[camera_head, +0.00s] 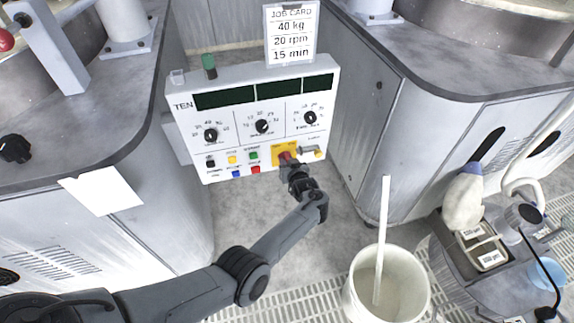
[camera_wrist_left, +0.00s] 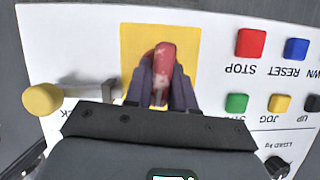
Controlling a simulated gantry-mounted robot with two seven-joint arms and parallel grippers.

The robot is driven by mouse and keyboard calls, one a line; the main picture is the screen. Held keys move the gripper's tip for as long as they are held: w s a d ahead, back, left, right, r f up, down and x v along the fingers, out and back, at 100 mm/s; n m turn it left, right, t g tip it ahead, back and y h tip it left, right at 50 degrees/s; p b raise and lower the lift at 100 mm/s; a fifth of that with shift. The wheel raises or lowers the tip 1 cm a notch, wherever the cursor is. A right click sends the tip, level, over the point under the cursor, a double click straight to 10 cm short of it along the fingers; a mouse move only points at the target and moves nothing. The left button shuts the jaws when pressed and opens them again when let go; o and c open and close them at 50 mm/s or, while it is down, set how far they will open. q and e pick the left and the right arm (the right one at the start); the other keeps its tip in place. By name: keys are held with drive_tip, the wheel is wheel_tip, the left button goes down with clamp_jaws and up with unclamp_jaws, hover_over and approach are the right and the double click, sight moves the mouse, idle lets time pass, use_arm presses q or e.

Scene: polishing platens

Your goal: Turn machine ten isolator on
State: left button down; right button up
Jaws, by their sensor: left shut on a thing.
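The control panel marked TEN (camera_head: 222,127) is a white box with dark displays, dials and coloured buttons. At its lower right is a yellow isolator plate (camera_head: 279,149) with a red handle (camera_head: 285,155). My left gripper (camera_head: 287,161) is at the handle and partly covers it. In the left wrist view, the fingers (camera_wrist_left: 161,88) are shut on the red handle (camera_wrist_left: 163,55), one on each side, in front of the yellow plate (camera_wrist_left: 188,38). The handle stands roughly upright in that picture. Any marks for its positions are hidden or unreadable. My right gripper is not in view.
Stop (camera_wrist_left: 250,43) and start (camera_wrist_left: 237,103) buttons sit close beside the isolator. A yellow-knobbed lock lever (camera_wrist_left: 42,99) is on its other side. A job card (camera_head: 291,33) stands above the panel. A white bucket with a stick (camera_head: 387,285) is on the floor grating.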

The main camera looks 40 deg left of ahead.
use_arm(q)
drive_tip(key=m+g+y+b, duration=0.1)
drive_tip(key=m+b, duration=0.1)
drive_tip(key=b, duration=0.1)
drive_tip(key=f+m+g+y+b, duration=0.1)
drive_tip(key=m+b, duration=0.1)
drive_tip(key=b, duration=0.2)
drive_tip(key=shift+w+d, duration=0.1)
drive_tip(key=shift+w, duration=0.1)
drive_tip(key=shift+r+m+y+b, duration=0.25)
drive_tip(key=shift+m+b, duration=0.45)
drive_tip(key=shift+b, duration=0.55)
drive_tip(key=shift+g, duration=0.3)
drive_tip(key=c, duration=1)
unclamp_jaws()
drive_tip(key=shift+r, duration=0.1)
drive_tip(key=shift+c, duration=0.2)
drive_tip(key=shift+s+d+r+p, duration=0.15)
drive_tip(key=shift+d+r+p, duration=0.15)
drive_tip(key=shift+d+p, duration=0.2)
drive_tip(key=p+v, duration=0.4)
drive_tip(key=v, duration=0.5)
drive_tip(key=shift+s+d+f, duration=0.2)
drive_tip(key=shift+d, duration=0.05)
